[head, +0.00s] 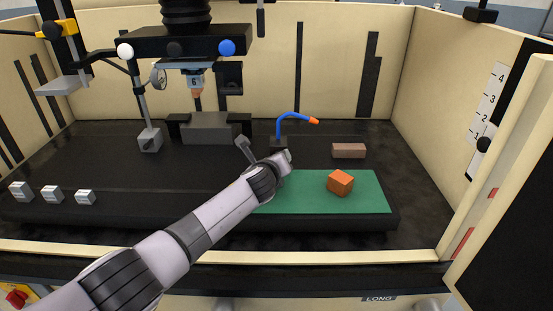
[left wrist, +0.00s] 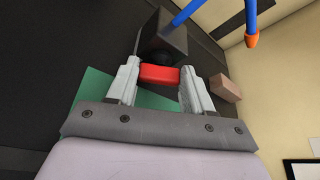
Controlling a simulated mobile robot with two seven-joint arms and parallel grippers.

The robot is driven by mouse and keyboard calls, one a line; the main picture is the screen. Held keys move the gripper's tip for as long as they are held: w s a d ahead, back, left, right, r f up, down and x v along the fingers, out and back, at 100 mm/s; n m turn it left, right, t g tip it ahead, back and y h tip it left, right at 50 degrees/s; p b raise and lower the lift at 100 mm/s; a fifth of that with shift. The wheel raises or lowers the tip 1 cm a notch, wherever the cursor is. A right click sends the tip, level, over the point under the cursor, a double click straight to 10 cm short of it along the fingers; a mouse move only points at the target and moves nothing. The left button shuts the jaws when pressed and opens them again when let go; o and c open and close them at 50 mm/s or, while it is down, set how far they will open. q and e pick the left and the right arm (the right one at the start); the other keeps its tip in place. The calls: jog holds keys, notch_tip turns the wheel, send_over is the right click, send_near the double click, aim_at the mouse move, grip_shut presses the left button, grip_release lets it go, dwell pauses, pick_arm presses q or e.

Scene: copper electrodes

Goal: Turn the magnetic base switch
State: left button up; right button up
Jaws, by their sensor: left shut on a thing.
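The dark magnetic base (head: 278,143) stands on the black table behind my left gripper (head: 284,159), with a blue hose rising from it. In the left wrist view the base (left wrist: 163,40) is a dark block just past my fingertips. Its red switch (left wrist: 160,76) lies between the two grey fingers of my left gripper (left wrist: 160,67), which are shut on it. In the head view the switch is hidden by my gripper. My right gripper is in neither view.
The blue hose (head: 293,116) ends in an orange nozzle. An orange cube (head: 340,183) sits on a green mat (head: 310,200), with a brown block (head: 348,151) behind. A dial-indicator stand (head: 150,140), a vise (head: 208,128) and small metal blocks (head: 52,194) are leftward.

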pick_arm(q)
jog(key=shift+r, duration=0.1)
jog(key=o, duration=1.1)
jog(key=shift+c, duration=0.2)
